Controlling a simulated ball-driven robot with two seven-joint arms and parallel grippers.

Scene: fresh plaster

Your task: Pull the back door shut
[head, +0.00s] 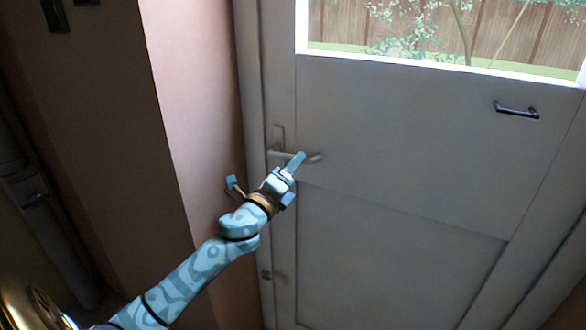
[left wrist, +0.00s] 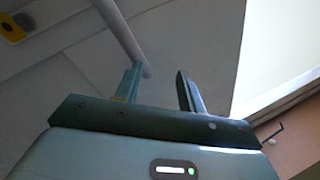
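The back door (head: 400,150) is a grey panelled door with a window in its upper part. I cannot tell whether it stands slightly ajar. Its lever handle (head: 314,158) is on the left side, and a small black pull handle (head: 516,110) is at the upper right. My left gripper (head: 293,166) is at the lever and partly covers it. In the left wrist view its fingers (left wrist: 160,88) are apart, and the lever (left wrist: 122,35) ends close to the left finger. I cannot tell whether they touch. My right gripper is not in view.
A pinkish plaster wall (head: 185,110) stands left of the door, with the grey door frame (head: 250,110) between them. A fence and plants (head: 430,30) show through the window. A dark pipe-like fitting (head: 40,200) runs down the far left.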

